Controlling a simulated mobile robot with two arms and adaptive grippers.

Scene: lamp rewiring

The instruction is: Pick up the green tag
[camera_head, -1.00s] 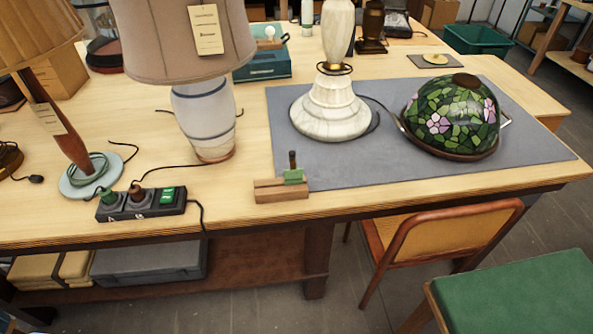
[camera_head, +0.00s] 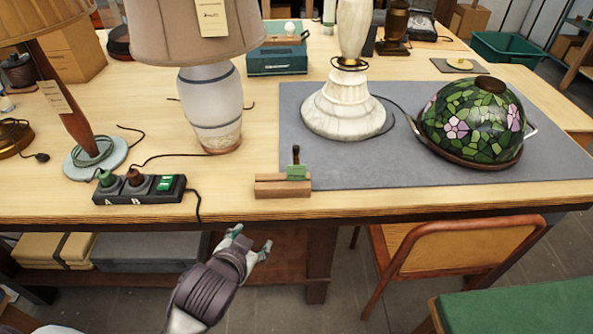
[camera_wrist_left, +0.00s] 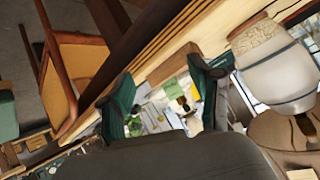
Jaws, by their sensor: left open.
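The green tag (camera_head: 298,173) is a small green piece on a wooden block (camera_head: 283,189) at the table's front edge. A dark upright peg rises behind it. My left gripper (camera_head: 252,240) is open and empty, in front of the table edge, below and left of the block in the picture and apart from it. In the left wrist view its two dark green fingers (camera_wrist_left: 165,92) are spread. The wooden block (camera_wrist_left: 173,63) shows beyond them; the small green shapes between the fingers are too cluttered to identify surely. My right gripper is not in view.
A power strip (camera_head: 138,189) with plugs lies left of the block, its cord near the edge. A white lamp base (camera_head: 212,110), a marble lamp (camera_head: 343,105) and a stained-glass shade (camera_head: 472,125) stand behind. A chair (camera_head: 455,250) is at the front right.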

